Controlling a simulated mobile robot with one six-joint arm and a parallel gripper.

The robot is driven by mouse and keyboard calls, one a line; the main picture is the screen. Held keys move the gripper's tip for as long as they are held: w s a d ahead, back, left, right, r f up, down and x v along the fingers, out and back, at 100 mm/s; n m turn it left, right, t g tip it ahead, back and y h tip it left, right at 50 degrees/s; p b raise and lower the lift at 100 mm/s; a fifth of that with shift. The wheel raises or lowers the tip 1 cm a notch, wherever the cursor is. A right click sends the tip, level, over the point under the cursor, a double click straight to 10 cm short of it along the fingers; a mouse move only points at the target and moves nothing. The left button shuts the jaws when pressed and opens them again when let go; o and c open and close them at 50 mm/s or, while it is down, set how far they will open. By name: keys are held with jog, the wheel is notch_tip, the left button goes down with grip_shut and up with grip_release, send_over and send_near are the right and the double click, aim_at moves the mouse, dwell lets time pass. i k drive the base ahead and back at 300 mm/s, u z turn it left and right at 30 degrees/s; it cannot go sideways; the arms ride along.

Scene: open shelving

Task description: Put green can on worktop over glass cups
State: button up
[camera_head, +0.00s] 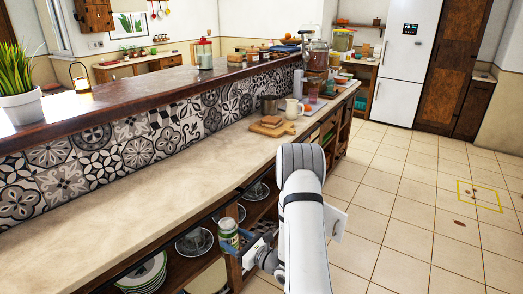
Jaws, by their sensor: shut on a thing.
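A small green can with a pale lid (228,229) is upright in my gripper (238,248), which is shut on it. Both are at the open front of the shelving, below the worktop's front edge. The worktop (130,200) is a long pale beige counter, with its near left part bare. Glass cups on saucers stand on the shelves under it: one left of the can (194,240) and one farther right (257,191). Another cup (236,211) is partly hidden behind the can. My forearm hides part of the shelving on the right.
Stacked plates (145,274) sit on the lower left shelf. A cutting board (272,127), a cream mug (292,109) and a dark pot (269,104) stand farther along the worktop. A tiled raised ledge (150,95) runs behind it.

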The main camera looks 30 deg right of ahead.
aim_at(240, 151)
jog(key=u, duration=0.2)
jog(key=i, duration=0.15)
jog(key=z, duration=0.9)
jog(key=k, duration=0.6)
jog(key=z, duration=0.4)
jog(key=i, duration=1.6)
jog(key=u, duration=0.4)
